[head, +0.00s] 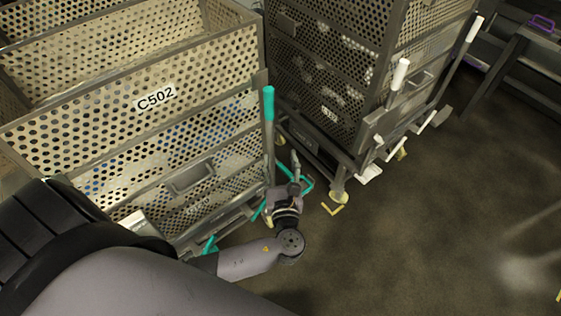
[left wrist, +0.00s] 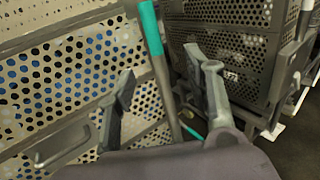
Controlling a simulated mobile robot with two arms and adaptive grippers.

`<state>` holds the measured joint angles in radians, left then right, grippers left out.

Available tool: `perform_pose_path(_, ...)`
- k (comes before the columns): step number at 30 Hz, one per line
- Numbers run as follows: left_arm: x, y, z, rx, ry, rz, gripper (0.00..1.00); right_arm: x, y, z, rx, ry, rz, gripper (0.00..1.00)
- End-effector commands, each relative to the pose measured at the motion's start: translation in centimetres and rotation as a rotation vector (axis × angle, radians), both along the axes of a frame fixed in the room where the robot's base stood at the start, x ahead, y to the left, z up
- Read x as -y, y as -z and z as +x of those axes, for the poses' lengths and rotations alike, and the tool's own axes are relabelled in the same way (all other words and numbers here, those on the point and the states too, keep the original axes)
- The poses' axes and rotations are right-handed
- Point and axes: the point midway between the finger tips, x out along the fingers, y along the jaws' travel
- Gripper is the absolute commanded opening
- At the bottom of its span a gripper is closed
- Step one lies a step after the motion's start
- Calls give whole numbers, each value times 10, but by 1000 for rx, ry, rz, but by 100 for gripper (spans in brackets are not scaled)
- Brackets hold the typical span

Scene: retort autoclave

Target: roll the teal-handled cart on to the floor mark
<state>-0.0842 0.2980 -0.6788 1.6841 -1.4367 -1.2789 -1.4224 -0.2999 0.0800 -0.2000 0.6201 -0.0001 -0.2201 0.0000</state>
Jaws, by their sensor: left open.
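The teal-handled cart (head: 188,118) is a perforated metal basket cart labelled C502, at the left in the head view. Its upright teal grip (head: 268,103) stands at its right corner. My left gripper (head: 290,172) is open, low beside this corner. In the left wrist view, the post below the teal grip (left wrist: 151,28) appears between the open fingers (left wrist: 165,92); whether it touches either finger is unclear. Teal bars (head: 210,244) show low at the cart's front. My right gripper is out of view.
A similar perforated cart with white grips (head: 400,74) stands close on the right, its white pedal (head: 370,173) jutting out low. A grey frame with a purple handle (head: 541,24) is at upper right. Open floor (head: 430,235) lies at lower right.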

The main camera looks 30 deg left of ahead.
Motion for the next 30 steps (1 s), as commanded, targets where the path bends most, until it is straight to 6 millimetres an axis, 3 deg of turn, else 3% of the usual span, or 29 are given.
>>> perform_pose_path(13, 5, 1, -8, -4, 1, -1, 47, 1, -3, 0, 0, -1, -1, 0)
perform_pose_path(24, 46, 1, -70, -5, 0, -2, 47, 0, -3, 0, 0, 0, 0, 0)
perform_pose_path(30, 62, 0, -93, -1, 0, -2, 47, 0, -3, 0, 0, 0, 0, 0)
